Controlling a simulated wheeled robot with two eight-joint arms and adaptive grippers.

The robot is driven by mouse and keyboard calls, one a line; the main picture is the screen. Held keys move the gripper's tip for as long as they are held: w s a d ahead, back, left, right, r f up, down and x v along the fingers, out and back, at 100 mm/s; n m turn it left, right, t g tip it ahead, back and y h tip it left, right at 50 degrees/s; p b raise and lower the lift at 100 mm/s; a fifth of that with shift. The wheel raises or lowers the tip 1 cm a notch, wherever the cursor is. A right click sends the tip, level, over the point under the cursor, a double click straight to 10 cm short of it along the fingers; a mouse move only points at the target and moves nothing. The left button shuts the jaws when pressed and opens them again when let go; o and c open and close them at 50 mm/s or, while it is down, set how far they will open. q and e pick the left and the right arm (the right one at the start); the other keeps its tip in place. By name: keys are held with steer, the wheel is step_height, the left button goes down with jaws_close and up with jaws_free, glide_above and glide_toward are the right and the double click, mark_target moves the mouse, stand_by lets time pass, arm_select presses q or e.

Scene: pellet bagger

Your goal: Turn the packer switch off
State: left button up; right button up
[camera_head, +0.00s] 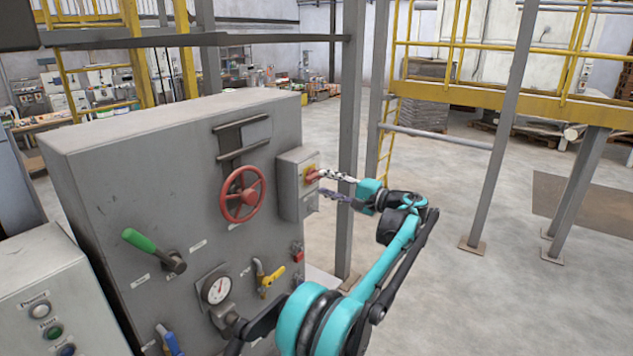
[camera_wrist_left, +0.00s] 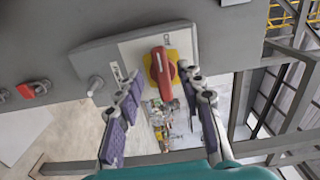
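The packer switch is a red rotary knob (camera_head: 312,176) on a yellow plate, on a small grey box (camera_head: 293,205) fixed to the right part of the large grey panel. In the left wrist view the red knob (camera_wrist_left: 161,73) sits upright on its yellow plate, with small label text on both sides. My left gripper (camera_head: 320,184) is at the front of the box. In the left wrist view its two purple-padded fingers (camera_wrist_left: 160,86) are spread, one on each side of the knob, with gaps showing between. I cannot tell whether either tip touches the box. My right gripper is out of view.
The grey panel also carries a red handwheel (camera_head: 242,194), a green-handled lever (camera_head: 150,247), a gauge (camera_head: 216,289) and a yellow valve handle (camera_head: 271,277). A grey post (camera_head: 350,150) stands just behind the switch box. Open floor lies to the right.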

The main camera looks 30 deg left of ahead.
arm_select(q)
steer(key=d, duration=0.7)
steer(key=shift+s, duration=0.3)
steer(key=shift+d, duration=0.1)
steer(key=s+f+m+t+h+b, duration=0.1)
steer(key=s+f+t+h+b, duration=0.1)
steer(key=s+f+h+b, duration=1.05)
steer(key=s+d+f+t+h+b, duration=0.1)
steer(key=s+d+f+b, duration=0.2)
steer(key=f, duration=0.7)
steer(key=s+d+f+n+t+h+b, duration=0.1)
steer(key=s+d+f+h+b, duration=0.1)
steer(key=s+d+f, duration=0.5)
steer(key=s+d+f+t+h+b, duration=0.1)
steer(key=s+d+f+b, duration=0.3)
steer(key=s+f, duration=0.9)
step_height(320, 180, down, 2)
steer(key=shift+s+d+f+n+t+h, duration=0.2)
steer(key=shift+d+f+n+t+h, duration=0.15)
steer(key=shift+d+h, duration=0.35)
